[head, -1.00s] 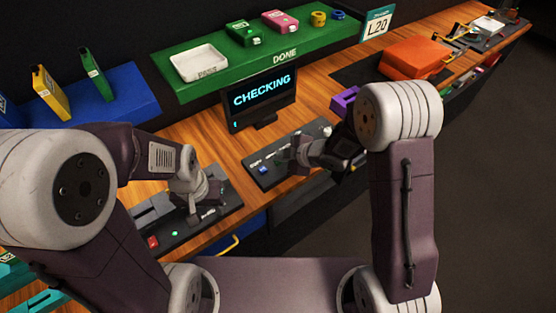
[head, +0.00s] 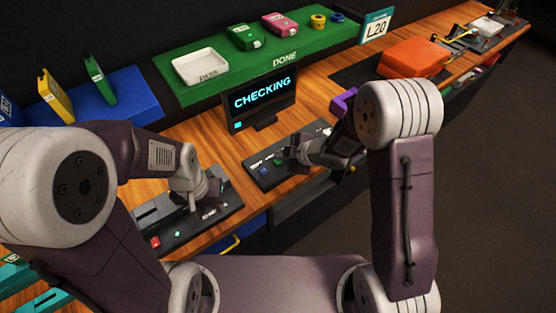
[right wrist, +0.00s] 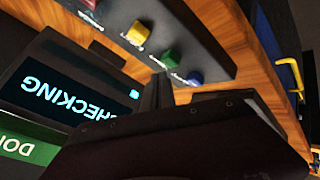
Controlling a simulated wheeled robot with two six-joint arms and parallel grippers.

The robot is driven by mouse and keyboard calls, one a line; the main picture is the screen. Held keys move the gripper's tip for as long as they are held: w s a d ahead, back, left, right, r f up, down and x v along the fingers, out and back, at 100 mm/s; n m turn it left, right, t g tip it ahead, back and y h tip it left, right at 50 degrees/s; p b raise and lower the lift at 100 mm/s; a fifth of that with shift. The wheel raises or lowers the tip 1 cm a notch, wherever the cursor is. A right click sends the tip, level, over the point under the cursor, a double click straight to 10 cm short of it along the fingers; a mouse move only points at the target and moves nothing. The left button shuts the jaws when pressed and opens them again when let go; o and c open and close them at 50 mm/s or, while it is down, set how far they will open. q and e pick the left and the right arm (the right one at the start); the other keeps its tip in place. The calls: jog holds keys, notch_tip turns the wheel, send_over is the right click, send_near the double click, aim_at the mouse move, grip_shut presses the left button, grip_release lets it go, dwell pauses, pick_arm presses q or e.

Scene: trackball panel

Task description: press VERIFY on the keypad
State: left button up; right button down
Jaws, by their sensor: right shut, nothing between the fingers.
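The keypad (head: 262,178) is a dark panel on the wooden bench in front of the monitor. In the right wrist view its row of buttons appears, with an orange button (right wrist: 137,33), a green button (right wrist: 168,60) and a blue button (right wrist: 195,78); their labels are too small to read. The monitor (head: 259,97) reads CHECKING. My right gripper (head: 290,156) is shut and empty over the keypad; its fingers also show in the right wrist view (right wrist: 156,92). Contact with a button cannot be told. My left gripper (head: 212,190) is over the left panel, fingertips unclear.
The left panel (head: 150,222) has a red and a green button. A green shelf (head: 190,95) behind holds a white tray (head: 200,66) and several cases. A purple object (head: 342,102) and an orange case (head: 413,56) are to the right. A yellow handle (right wrist: 292,70) juts from the bench front.

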aim_at(280, 163)
notch_tip(280, 163, up, 5)
jog(key=p, duration=0.5)
jog(key=shift+r, duration=0.15)
dwell(0.5)
